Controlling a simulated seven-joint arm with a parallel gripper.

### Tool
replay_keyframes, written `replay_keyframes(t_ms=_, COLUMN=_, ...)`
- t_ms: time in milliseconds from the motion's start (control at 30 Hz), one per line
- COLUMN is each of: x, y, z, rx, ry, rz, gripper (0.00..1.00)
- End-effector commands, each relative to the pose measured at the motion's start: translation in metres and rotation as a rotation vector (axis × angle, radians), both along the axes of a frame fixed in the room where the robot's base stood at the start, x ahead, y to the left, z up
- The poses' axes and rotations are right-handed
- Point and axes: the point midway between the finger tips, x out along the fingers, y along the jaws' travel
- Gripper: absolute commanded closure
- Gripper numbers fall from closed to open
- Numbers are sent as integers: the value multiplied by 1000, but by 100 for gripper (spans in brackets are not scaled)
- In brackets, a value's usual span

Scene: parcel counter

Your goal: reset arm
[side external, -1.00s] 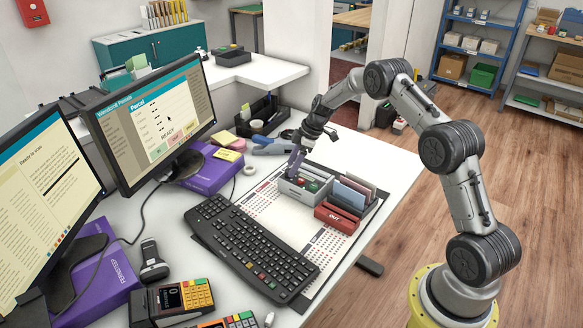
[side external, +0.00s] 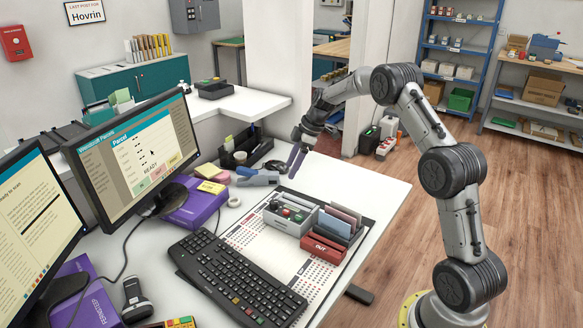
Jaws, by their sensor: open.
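My gripper (side external: 295,160) shows in the side external view, at the end of my bent arm. It is open and points down above the back part of the white counter (side external: 375,185). Nothing shows between its fingers. The grey box with coloured round tops (side external: 290,217) stands below it and nearer the camera, clear of the gripper. The red OUT holder (side external: 323,247) with several upright folders stands right beside that box.
A black keyboard (side external: 238,278) lies on the mat in front. Two monitors, one showing READY (side external: 140,150), stand at the left. A purple box (side external: 197,205), a blue-grey stapler-like item (side external: 258,179) and a black organiser (side external: 247,150) are near the gripper. The counter's right side is clear.

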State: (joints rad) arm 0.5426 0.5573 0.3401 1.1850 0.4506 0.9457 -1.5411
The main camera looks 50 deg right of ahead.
Motion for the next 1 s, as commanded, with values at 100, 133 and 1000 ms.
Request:
replay_keyframes(t_ms=100, x=2, y=3, z=0, rx=0, ry=-1, rz=6, gripper=34)
replay_keyframes(t_ms=133, x=3, y=7, z=3, rx=-3, ry=-5, rz=13, gripper=34)
replay_keyframes(t_ms=1000, x=-219, y=231, z=241, rx=-113, ry=-253, rz=-16, gripper=34)
